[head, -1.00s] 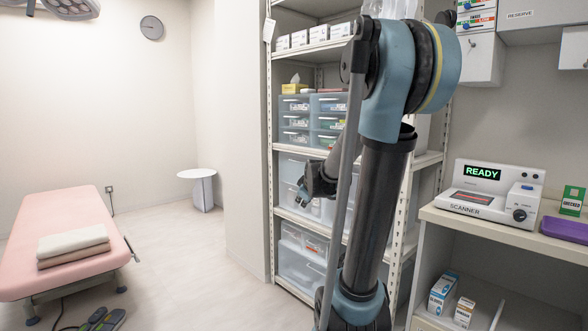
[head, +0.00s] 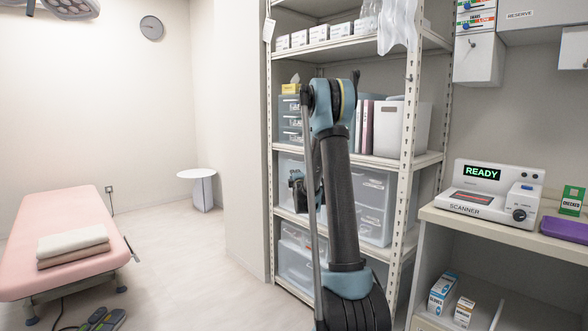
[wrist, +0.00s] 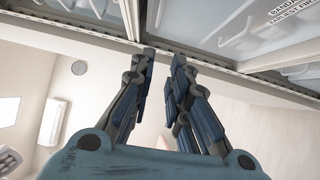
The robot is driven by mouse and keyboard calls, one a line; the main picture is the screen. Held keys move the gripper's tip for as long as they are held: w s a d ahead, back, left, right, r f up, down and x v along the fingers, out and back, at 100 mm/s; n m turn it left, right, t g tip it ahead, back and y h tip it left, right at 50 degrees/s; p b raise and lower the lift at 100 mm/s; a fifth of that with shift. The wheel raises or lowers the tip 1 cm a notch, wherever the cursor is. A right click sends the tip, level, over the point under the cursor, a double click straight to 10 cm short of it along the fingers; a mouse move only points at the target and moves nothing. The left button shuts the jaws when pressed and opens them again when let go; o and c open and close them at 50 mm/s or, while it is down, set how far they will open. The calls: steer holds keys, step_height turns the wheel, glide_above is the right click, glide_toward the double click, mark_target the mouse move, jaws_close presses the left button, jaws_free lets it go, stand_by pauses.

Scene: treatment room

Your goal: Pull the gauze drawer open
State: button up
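Clear plastic drawer units stand on the metal shelving in the head view: small drawers (head: 291,121) on the upper shelf, larger ones (head: 374,226) on the middle shelf. I cannot read which is the gauze drawer. My gripper (head: 297,183) is in front of the middle-shelf drawers, partly behind my arm. In the wrist view my gripper (wrist: 162,62) has its two fingers apart with an empty gap between them. The fingertips are close to a shelf edge (wrist: 190,60). Beyond it is a clear drawer (wrist: 235,25) with a partly cut-off label starting "BANDA".
A shelf post (head: 409,130) stands right of my arm. A white bin (head: 402,125) and binders are on the upper shelf. A scanner (head: 490,192) sits on the right counter. A pink couch (head: 70,225) and a round table (head: 197,175) are left, with open floor between.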

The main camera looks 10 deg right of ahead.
steer(key=w+d+f+n+t+h, duration=0.1)
steer(key=w+f+n+t+h, duration=0.15)
steer(key=w+f, duration=0.2)
steer(key=n+t, duration=0.1)
steer(key=t, duration=0.1)
glide_toward(295, 164)
step_height(295, 164, up, 6)
steer(key=w, duration=0.3)
steer(key=shift+s+a+f+g+y, duration=0.1)
steer(key=shift+f+g+y, duration=0.05)
steer(key=shift+g+y, duration=0.1)
jaws_close()
